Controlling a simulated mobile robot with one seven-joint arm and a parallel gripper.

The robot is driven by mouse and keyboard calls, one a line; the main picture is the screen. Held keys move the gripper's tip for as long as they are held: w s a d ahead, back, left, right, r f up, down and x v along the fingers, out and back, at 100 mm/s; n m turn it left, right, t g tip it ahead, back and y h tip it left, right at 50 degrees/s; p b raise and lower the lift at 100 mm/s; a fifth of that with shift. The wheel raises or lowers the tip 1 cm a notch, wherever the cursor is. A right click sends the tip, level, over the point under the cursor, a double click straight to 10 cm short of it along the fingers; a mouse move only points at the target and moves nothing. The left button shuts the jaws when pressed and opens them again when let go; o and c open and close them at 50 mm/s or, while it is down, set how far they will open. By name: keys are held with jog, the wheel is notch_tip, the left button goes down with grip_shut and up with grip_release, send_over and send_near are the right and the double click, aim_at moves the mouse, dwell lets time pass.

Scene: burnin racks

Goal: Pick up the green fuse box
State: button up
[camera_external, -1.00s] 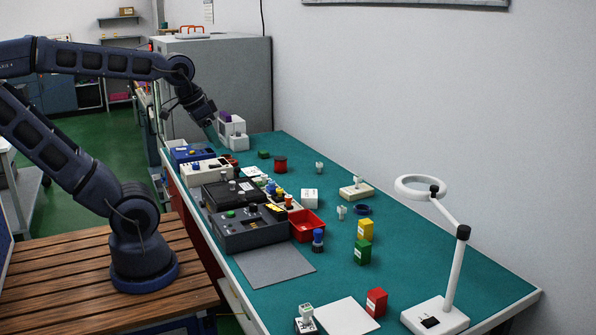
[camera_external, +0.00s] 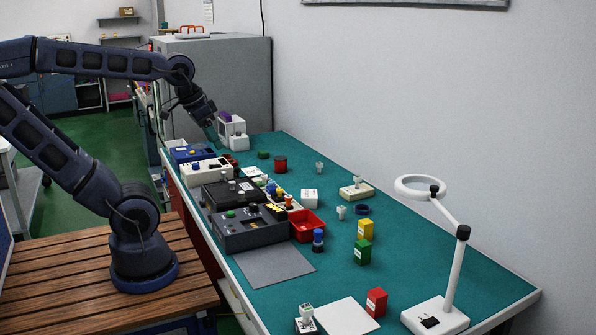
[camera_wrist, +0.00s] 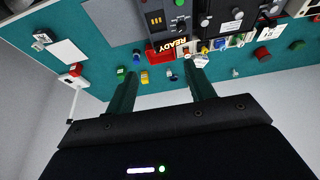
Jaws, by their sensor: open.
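The green fuse box (camera_external: 362,252) stands upright on the teal bench top, in front of the yellow box (camera_external: 365,230). In the wrist view the green fuse box (camera_wrist: 121,71) shows small and far off, close to the left finger's tip. My gripper (camera_wrist: 160,74) is open, with nothing between its two dark green fingers. In the external view my gripper (camera_external: 214,138) hangs at the far end of the bench, above the blue unit, well away from the green fuse box.
A red box (camera_external: 376,302) stands nearer the front, beside a white sheet (camera_external: 345,317). A magnifier lamp (camera_external: 450,275) stands at right. Black and grey units (camera_external: 248,232), a red tray (camera_external: 306,226) and a blue-topped part (camera_external: 318,240) lie left of the fuse box. The bench right of it is clear.

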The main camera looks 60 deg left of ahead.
jog(key=shift+w, duration=0.1)
jog(key=n+g+h, duration=0.4)
jog(key=n+g, duration=0.1)
jog(key=n, duration=1.3)
send_over(363, 242)
jog(key=a, duration=0.3)
notch_tip(363, 242, down, 22)
jog(key=f, duration=0.1)
jog(key=x, duration=0.5)
jog(key=shift+s+d+r, duration=0.2)
jog(key=shift+s+d, duration=0.05)
jog(key=shift+d, duration=0.1)
jog(key=shift+w+x, duration=0.2)
jog(key=shift+x, duration=1.1)
jog(key=shift+w+x, duration=0.15)
jog(key=shift+x, duration=1.1)
jog(key=shift+h, duration=0.3)
jog(key=c, duration=1.1)
